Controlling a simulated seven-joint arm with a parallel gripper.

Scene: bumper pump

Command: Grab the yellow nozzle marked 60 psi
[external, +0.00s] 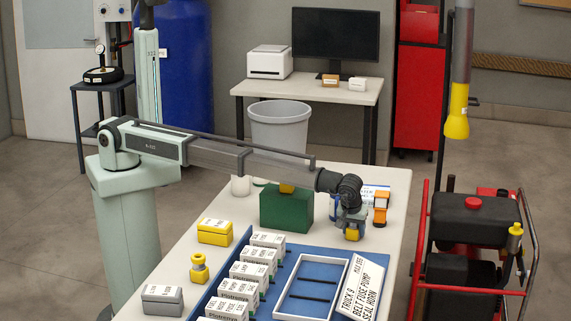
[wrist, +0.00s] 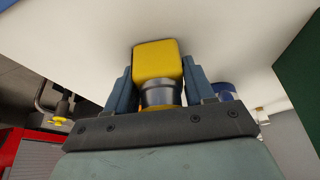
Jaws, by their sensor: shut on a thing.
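My gripper (external: 352,222) is at the right side of the white table and is shut on a yellow nozzle (external: 352,235). In the wrist view, the yellow nozzle (wrist: 157,68) has a blocky yellow end and a dark grey collar. It sits between the two blue-grey fingers of my gripper (wrist: 158,88). No 60 psi marking is readable on it. Another yellow nozzle-like piece (external: 199,270) stands at the table's left side. I cannot tell whether the held nozzle touches the table.
A green box (external: 287,212) stands left of my gripper. A blue tray (external: 262,303) with several labelled white boxes, a white divided tray (external: 281,286) and a sign (external: 361,287) lie in front. A red-framed machine (external: 476,215) stands right.

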